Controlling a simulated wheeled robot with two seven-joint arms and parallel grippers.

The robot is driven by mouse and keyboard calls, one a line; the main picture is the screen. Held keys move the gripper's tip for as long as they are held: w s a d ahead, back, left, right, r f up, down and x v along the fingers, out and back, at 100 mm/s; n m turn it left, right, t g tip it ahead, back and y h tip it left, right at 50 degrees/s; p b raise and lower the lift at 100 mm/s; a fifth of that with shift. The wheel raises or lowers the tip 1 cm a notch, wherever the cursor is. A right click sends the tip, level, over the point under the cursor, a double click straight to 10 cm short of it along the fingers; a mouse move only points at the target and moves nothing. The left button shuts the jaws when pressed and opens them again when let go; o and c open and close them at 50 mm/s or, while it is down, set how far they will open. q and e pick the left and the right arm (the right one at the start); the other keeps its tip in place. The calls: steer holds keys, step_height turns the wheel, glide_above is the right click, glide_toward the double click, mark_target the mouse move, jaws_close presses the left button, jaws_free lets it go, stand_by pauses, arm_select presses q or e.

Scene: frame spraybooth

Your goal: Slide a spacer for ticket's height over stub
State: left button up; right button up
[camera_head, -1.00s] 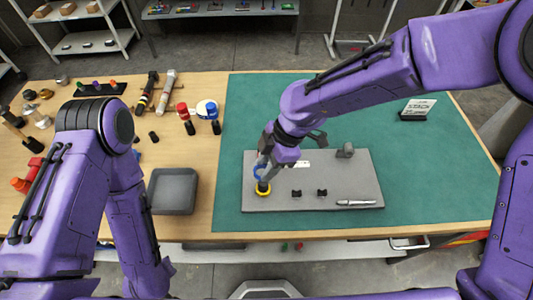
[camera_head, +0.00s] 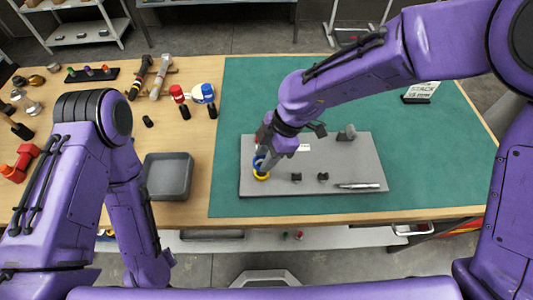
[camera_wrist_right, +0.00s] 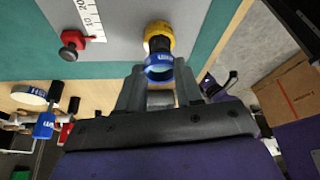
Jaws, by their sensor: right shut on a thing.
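My right gripper (camera_head: 262,152) is shut on a blue ring spacer (camera_wrist_right: 158,68), which also shows in the head view (camera_head: 258,163). The gripper is at the left end of a grey plate (camera_head: 330,155). A yellow ring (camera_head: 262,176) lies on the plate below it, also in the right wrist view (camera_wrist_right: 159,36). A dark stub (camera_wrist_right: 158,45) shows between the yellow and blue rings. The blue ring seems to be at the stub's top; how far around it I cannot tell. A ticket card (camera_head: 422,91) with the word STACK stands behind the plate.
Two small black pieces (camera_head: 309,177) and a silver tool (camera_head: 358,186) are on the plate. A white scale label (camera_wrist_right: 91,18) and a red knob (camera_wrist_right: 72,40) show beside the stub. A grey tray (camera_head: 169,176) is left of the green mat (camera_head: 235,110). The mat's right side is mostly clear.

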steer(key=shift+d+r, duration=0.1)
steer(key=shift+f+b, duration=0.8)
steer(key=shift+f, duration=0.85)
steer(key=o, duration=1.1)
steer(key=b+v, duration=0.1)
steer(key=v, duration=0.9)
steer(key=shift+d+r, duration=0.1)
steer(key=shift+r, duration=0.2)
